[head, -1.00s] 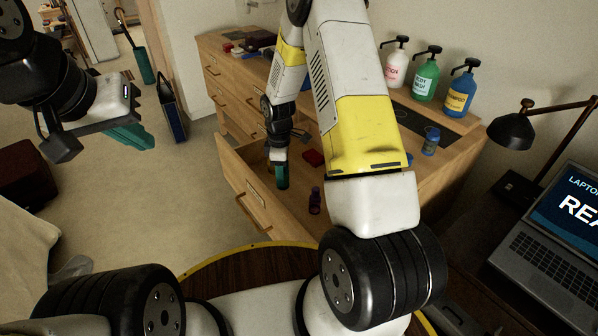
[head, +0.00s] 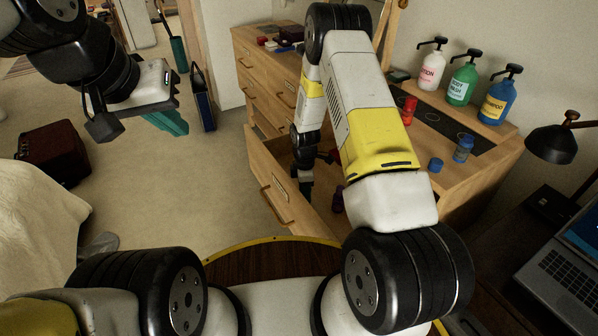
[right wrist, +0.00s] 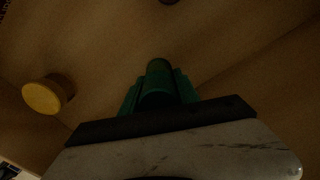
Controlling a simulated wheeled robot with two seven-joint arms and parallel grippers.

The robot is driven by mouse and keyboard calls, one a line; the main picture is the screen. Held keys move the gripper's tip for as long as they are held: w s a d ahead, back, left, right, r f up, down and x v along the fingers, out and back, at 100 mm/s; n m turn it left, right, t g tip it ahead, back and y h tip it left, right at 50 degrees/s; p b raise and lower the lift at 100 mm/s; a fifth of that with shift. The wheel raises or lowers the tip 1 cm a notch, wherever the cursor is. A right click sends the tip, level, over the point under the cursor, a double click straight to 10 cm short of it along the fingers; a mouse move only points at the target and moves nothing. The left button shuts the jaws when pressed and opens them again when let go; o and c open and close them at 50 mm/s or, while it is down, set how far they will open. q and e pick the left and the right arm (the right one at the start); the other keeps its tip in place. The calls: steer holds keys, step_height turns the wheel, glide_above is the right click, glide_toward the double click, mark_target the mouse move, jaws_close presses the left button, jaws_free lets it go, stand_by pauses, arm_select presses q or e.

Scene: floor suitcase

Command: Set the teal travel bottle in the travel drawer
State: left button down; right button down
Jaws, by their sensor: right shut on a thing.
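The teal travel bottle (right wrist: 157,80) is upright or nearly so between the teal fingers of my right gripper (right wrist: 158,92) in the right wrist view. In the head view my right gripper (head: 305,182) reaches down into the open drawer, and the bottle shows only as a dark shape under it. The open drawer (head: 283,207) is a light wooden one, pulled out from the dresser. I cannot tell whether the bottle touches its floor. My left gripper (head: 168,122) hangs over the bare floor at upper left, well away from the drawer; its finger gap is unclear.
A purple bottle (head: 338,200) stands in the drawer, partly hidden by my arm. A yellow-topped round item (right wrist: 45,97) is left of the gripper. The dresser top bears a red bottle (head: 409,110), a blue bottle (head: 463,150) and pump bottles (head: 462,84). A lamp (head: 552,143) stands right.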

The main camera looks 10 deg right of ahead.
steer(key=shift+f, duration=0.45)
steer(key=shift+f, duration=0.15)
steer(key=c, duration=0.9)
jaws_free()
